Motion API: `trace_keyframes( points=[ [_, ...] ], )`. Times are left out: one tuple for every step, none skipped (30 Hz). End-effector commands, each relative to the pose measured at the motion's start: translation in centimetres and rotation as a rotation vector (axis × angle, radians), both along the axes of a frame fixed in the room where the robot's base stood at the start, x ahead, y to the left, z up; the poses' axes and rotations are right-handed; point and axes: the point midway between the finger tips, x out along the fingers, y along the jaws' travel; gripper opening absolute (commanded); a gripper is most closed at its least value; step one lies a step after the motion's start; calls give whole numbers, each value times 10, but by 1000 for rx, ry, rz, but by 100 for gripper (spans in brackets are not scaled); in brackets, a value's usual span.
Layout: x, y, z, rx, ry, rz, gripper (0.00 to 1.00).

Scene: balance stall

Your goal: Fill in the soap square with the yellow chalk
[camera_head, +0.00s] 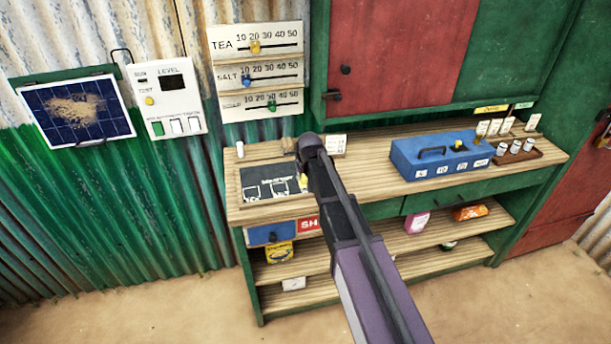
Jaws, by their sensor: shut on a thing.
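A dark slate (259,177) lies at the left end of the wooden counter. Two white-outlined squares show along its front edge, a left one (252,192) and a right one (280,188). Their labels are too small to read, so I cannot tell which is soap. My gripper (303,179) points down at the slate's right side, mostly hidden by my arm. It is shut on a small yellow thing, seemingly the yellow chalk (303,182). I cannot tell whether its tip touches the slate. Any square behind my arm is hidden.
A white cylinder (240,149) stands behind the slate, and a small white card (336,144) is beyond my arm. Slider panels (257,71) hang on the wall above.

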Motion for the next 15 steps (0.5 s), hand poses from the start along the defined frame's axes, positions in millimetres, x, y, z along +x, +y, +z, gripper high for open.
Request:
trace_keyframes(
  points=[
    [-1,3,0,0,0,1,0],
    [-1,5,0,0,0,1,0],
    [-2,7,0,0,0,1,0],
    [-2,9,-1,0,0,1,0],
    [-3,11,-1,0,0,0,0],
    [-3,13,-1,0,0,0,0],
    [-4,16,-1,0,0,0,0],
    [-4,17,-1,1,0,0,0],
    [-5,20,-1,1,0,1,0],
    [-5,21,-1,1,0,1,0],
    [-6,22,-1,1,0,1,0],
    [-6,24,-1,1,0,1,0],
    [-6,24,-1,1,0,0,0],
    [-6,25,-1,1,1,0,0],
    [-7,25,-1,1,1,0,0]
  ],
)
